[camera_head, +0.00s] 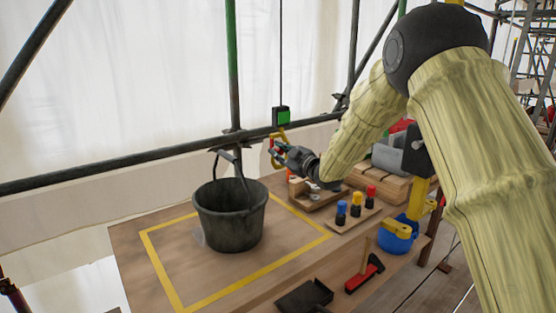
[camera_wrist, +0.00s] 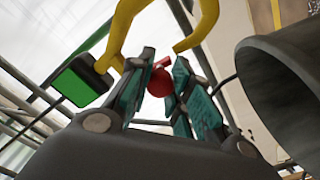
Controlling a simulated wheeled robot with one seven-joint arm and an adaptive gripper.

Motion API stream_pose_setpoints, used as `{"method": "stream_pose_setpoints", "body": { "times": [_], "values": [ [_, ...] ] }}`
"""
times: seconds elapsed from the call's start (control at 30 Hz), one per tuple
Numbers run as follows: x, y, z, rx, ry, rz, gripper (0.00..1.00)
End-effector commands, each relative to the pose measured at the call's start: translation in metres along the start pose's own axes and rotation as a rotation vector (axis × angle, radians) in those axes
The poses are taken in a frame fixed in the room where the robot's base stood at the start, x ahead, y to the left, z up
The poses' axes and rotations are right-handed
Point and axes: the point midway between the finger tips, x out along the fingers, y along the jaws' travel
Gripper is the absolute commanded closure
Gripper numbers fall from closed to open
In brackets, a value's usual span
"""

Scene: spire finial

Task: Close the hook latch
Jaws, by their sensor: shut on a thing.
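A yellow hook (camera_head: 273,158) hangs below a black block with a green face (camera_head: 282,116) on a thin cable. In the wrist view the yellow hook (camera_wrist: 200,28) curves above my fingers, with a gap between its tip and its shank side. My gripper (camera_head: 280,150) is beside the hook, left of my forearm. In the wrist view my gripper (camera_wrist: 160,82) is shut on the red latch (camera_wrist: 160,80), which sits between the two fingers. The fingers hide part of the latch, so I cannot tell whether it meets the hook tip.
A black bucket (camera_head: 230,222) stands inside the yellow square on the wooden table (camera_head: 165,228), its handle raised, left of the hook. Coloured pegs (camera_head: 355,203) and a blue pot (camera_head: 398,238) are at right. A scaffold bar (camera_head: 130,160) runs behind.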

Motion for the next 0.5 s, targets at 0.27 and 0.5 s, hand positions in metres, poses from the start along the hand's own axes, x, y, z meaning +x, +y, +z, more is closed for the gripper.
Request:
{"method": "stream_pose_setpoints", "body": {
  "times": [0.27, 0.5],
  "values": [
    [-0.0006, 0.0006, 0.0049, -0.087, -0.003, -0.002, 1.0],
    [-0.0005, 0.002, 0.0045, -0.104, -0.003, -0.002, 1.0]
  ]
}}
